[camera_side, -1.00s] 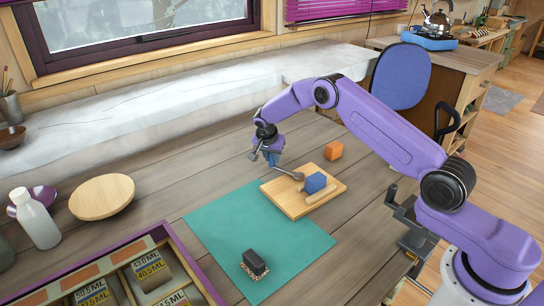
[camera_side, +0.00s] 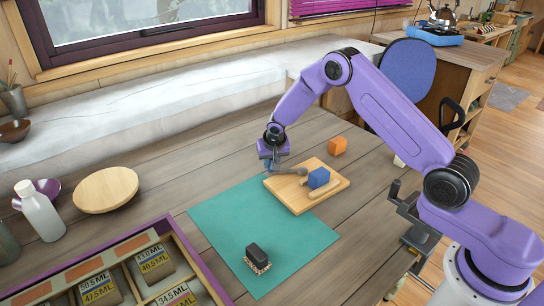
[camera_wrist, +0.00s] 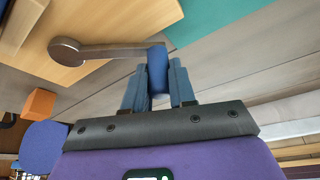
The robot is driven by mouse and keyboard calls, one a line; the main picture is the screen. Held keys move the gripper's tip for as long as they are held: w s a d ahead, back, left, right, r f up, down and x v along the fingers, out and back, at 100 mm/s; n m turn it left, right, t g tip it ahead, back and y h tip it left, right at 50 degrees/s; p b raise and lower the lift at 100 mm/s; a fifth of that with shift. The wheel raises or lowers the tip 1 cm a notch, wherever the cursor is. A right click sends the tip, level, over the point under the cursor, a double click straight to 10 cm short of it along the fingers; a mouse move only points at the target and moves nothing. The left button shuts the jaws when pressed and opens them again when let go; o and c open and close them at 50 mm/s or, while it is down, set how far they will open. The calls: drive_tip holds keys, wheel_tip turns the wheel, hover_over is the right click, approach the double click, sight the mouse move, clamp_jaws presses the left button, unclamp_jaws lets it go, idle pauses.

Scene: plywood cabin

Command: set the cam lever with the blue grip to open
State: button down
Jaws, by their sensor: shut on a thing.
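The cam lever shows in the side view as a grey arm (camera_side: 291,170) at the left part of a wooden board (camera_side: 294,205). In the wrist view its metal arm (camera_wrist: 110,50) runs from a round pivot (camera_wrist: 65,50) to the blue grip (camera_wrist: 157,68). The grip sticks out past the board's edge. My gripper (camera_side: 272,167) is at the lever's outer end. In the wrist view my gripper (camera_wrist: 157,88) has one finger on each side of the blue grip and is shut on it. The fingers partly cover the grip.
A blue block (camera_side: 319,178) and a wooden bar (camera_side: 323,190) are on the board. An orange block (camera_side: 337,145) stands behind it. A teal mat (camera_side: 215,225) with a dark block (camera_side: 257,256) lies in front. A compartment tray (camera_side: 190,262) and round wooden disc (camera_side: 105,190) are left.

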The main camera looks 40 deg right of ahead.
drive_tip(key=s+n, duration=0.1)
drive_tip(key=s+a+n, duration=0.1)
drive_tip(key=n+y, duration=0.1)
drive_tip(key=shift+s+a, duration=0.25)
drive_tip(key=shift+s, duration=0.15)
drive_tip(key=shift+s+a+n+t+y, duration=0.15)
drive_tip(key=shift+s+n+y, duration=0.2)
drive_tip(key=shift+s+n, duration=0.45)
drive_tip(key=shift+s+a+n+t+y, duration=0.15)
drive_tip(key=shift+s+n+y, duration=0.2)
drive_tip(key=shift+s+n, duration=0.4)
drive_tip(key=shift+n, duration=0.35)
drive_tip(key=c, duration=0.9)
unclamp_jaws()
drive_tip(key=v, duration=1.7)
drive_tip(key=shift+r, duration=0.25)
